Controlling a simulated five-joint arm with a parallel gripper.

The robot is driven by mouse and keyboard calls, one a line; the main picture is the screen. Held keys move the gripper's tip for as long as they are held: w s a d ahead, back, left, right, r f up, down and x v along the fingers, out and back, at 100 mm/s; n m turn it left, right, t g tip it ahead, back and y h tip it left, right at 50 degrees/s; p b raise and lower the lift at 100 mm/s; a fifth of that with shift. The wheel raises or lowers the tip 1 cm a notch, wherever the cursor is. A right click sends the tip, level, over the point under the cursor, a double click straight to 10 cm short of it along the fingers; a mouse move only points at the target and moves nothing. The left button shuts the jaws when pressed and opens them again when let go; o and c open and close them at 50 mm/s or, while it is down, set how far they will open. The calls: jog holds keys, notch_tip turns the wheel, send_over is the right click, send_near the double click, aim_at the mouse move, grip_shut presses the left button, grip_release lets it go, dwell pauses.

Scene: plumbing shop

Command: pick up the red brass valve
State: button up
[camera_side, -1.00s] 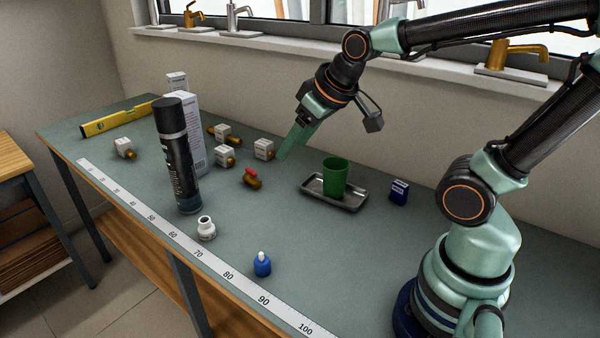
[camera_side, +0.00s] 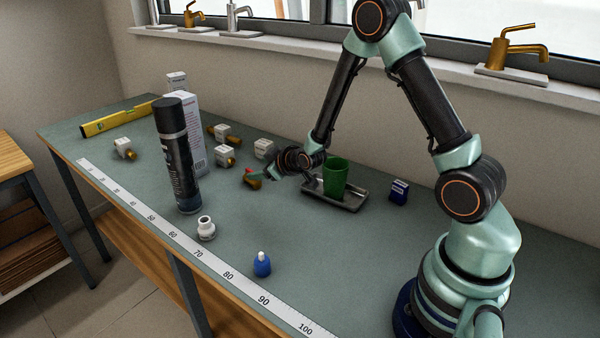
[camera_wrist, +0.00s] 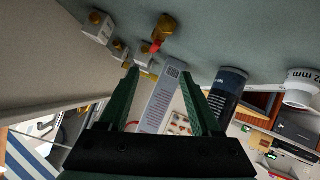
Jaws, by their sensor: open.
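The red brass valve (camera_side: 253,183) lies on the grey-green bench, with a brass body and red handle. My gripper (camera_side: 267,175) is low over the bench, just right of the valve in the side view. Its fingers overlap the valve's right edge there, so I cannot tell whether they touch. In the wrist view the valve (camera_wrist: 166,28) shows near the top, past the ends of my two green fingers. My gripper (camera_wrist: 160,73) is open there, with nothing held between the fingers.
White boxed fittings (camera_side: 264,148) sit behind the valve. A black spray can (camera_side: 176,155) and white carton (camera_side: 195,130) stand left. The bench in front of the valve is mostly clear.

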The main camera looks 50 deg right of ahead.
aim_at(246, 171)
jog(key=shift+w+d+f, duration=0.2)
jog(key=shift+w+f, duration=0.05)
jog(key=shift+f, duration=0.3)
jog(key=x, duration=0.6)
jog(key=shift+w+d, duration=0.1)
jog(key=shift+w, duration=0.05)
jog(key=shift+d+x, duration=0.2)
jog(key=shift+x, duration=1.1)
jog(key=shift+d+x, duration=0.2)
jog(key=shift+x, duration=1.15)
grip_shut()
